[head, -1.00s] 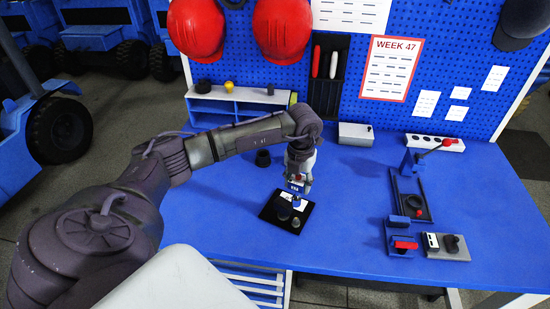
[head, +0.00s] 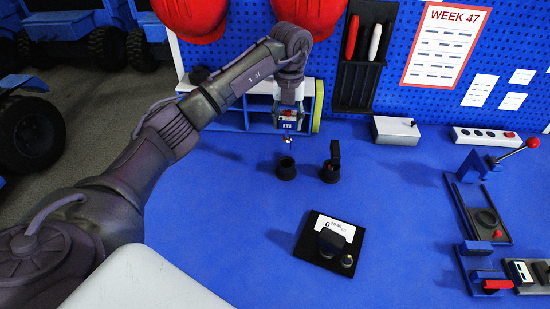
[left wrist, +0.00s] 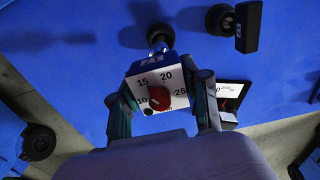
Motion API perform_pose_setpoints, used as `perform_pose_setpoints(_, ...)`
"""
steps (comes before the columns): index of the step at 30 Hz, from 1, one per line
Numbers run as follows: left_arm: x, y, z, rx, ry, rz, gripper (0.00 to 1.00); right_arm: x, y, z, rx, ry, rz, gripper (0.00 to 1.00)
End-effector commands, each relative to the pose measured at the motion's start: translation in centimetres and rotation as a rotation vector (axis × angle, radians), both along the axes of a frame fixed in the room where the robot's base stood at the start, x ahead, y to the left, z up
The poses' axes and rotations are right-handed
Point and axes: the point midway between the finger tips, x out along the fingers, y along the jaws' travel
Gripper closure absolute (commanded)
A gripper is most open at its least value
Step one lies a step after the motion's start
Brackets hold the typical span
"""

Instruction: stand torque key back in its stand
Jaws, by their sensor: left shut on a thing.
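My left gripper (head: 290,108) is shut on the torque key (head: 288,126), which hangs upright with its tip down. In the left wrist view the fingers (left wrist: 163,98) clasp the key's white dial face (left wrist: 146,82), marked 10 to 25 with a red knob. A small black cup-shaped stand (head: 286,171) is on the blue table just below the key's tip. In the head view a small gap shows between tip and cup; the cup also shows beyond the key in the left wrist view (left wrist: 160,34). My right gripper is not in view.
A second black holder (head: 330,173) with an upright dark piece stands close right of the stand. A black plate (head: 302,246) with a white card and two knobs lies nearer. A low shelf (head: 232,114) is behind. Fixtures with a red-knobbed lever (head: 532,143) stand at right.

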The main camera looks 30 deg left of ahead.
Motion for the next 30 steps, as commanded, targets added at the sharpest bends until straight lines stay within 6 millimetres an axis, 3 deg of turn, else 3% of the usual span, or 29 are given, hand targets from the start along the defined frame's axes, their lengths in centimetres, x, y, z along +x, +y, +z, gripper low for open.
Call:
perform_pose_setpoints(3, -0.1, 0.0, -2.3, -0.001, 0.006, 0.000, 1.00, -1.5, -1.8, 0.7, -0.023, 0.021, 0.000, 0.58)
perform_pose_setpoints(8, -0.1, 0.0, -4.5, 0.000, 0.003, 0.002, 1.00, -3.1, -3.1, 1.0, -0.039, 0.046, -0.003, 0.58)
perform_pose_setpoints(19, -0.1, 0.0, -8.6, 0.000, 0.003, 0.001, 1.00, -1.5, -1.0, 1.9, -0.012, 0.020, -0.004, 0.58)
perform_pose_setpoints(30, -0.1, 0.1, -9.2, 0.001, 0.000, 0.000, 1.00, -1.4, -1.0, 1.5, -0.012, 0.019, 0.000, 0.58)
